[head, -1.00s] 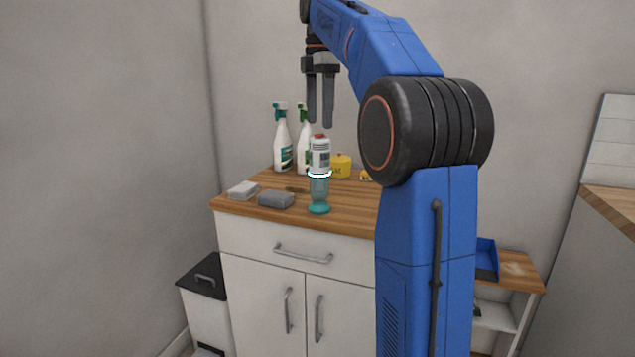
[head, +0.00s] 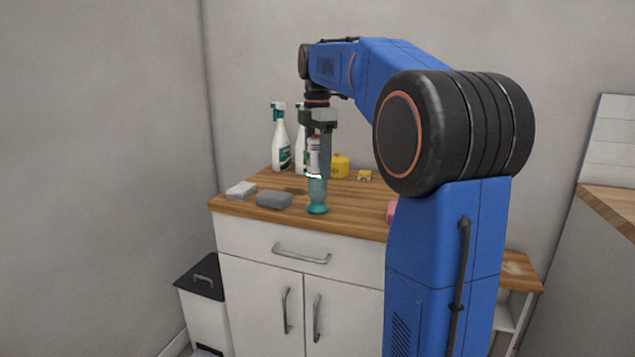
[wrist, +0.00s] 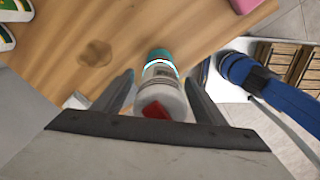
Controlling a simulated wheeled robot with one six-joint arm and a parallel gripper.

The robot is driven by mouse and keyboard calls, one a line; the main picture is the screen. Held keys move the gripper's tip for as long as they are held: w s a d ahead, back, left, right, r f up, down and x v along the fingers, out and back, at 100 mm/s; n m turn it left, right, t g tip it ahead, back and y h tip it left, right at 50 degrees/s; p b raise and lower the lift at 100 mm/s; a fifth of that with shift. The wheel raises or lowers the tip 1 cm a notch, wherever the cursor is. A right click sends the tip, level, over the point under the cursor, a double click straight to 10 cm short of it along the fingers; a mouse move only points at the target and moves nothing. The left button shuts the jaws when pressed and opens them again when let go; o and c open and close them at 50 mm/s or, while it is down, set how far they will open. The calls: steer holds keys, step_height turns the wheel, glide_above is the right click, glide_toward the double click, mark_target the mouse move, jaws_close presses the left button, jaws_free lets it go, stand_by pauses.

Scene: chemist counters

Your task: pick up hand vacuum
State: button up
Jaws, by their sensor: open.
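The hand vacuum (head: 317,190) stands upright near the front edge of the wooden counter top. It has a teal translucent lower part and a white upper body with a red patch on top. My gripper (head: 319,165) points straight down over it, fingers open on either side of its upper body. In the wrist view the vacuum (wrist: 160,88) shows between the two open fingers of my gripper (wrist: 164,82), with gaps on both sides. Part of its upper body is hidden behind a finger in the head view.
A grey block (head: 274,200) and a light sponge-like block (head: 241,190) lie left of the vacuum. Spray bottles (head: 281,145), a yellow container (head: 340,166) and a small yellow box (head: 365,175) stand behind. A pink item (head: 392,212) lies to the right, partly hidden by my arm.

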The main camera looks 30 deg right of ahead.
steer(key=shift+f, duration=0.95)
steer(key=c, duration=1.1)
steer(key=shift+r, duration=0.1)
